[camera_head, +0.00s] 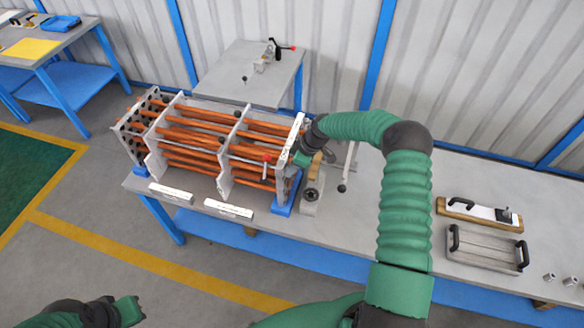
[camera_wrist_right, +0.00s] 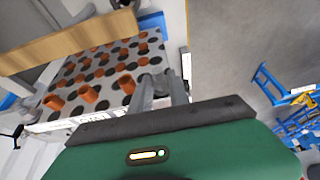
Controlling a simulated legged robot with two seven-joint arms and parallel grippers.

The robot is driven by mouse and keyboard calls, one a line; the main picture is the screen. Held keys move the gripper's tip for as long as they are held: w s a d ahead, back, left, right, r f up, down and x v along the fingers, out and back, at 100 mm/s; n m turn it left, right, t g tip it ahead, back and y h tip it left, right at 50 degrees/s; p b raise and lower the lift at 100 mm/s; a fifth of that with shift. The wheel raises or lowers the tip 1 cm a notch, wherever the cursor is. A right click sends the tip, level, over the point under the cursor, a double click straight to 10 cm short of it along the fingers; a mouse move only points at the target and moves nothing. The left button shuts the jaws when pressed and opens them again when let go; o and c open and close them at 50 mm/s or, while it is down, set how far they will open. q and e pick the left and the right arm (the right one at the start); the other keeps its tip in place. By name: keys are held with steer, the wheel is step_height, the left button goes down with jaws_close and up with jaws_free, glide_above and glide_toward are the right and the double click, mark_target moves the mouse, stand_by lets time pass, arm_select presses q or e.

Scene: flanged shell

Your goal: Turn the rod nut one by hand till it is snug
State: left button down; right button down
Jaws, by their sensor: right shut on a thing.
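The tube bundle (camera_head: 190,140) lies on the bench, its orange tubes running through several grey plates. Its right end plate (camera_head: 291,140) faces my right arm. In the wrist view the perforated plate (camera_wrist_right: 110,62) shows dark holes and a few orange tube ends standing out. My right gripper (camera_wrist_right: 163,88) is at the edge of this plate, its two fingers shut on a small grey piece, taken as rod nut one (camera_wrist_right: 157,79), mostly hidden between them. In the head view my right gripper (camera_head: 301,158) is partly hidden by its wrist. My left gripper (camera_head: 130,310) is low at the left, away from the bench; its jaws are unclear.
Two white labelled blocks (camera_head: 228,210) lie at the bench's front edge. To the right lie a tray with black handles (camera_head: 487,249), a handled board (camera_head: 480,214) and small metal nuts (camera_head: 549,277). A side table (camera_head: 248,75) stands behind. The bench middle right is partly covered by my arm.

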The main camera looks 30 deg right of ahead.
steer(key=shift+w+d, duration=0.1)
steer(key=c, duration=1.5)
jaws_free()
steer(key=shift+o, duration=1.3)
steer(key=shift+r, duration=0.1)
steer(key=b+v, duration=0.5)
steer(key=v, duration=1.1)
steer(key=shift+r, duration=0.2)
steer(key=shift+d, duration=0.15)
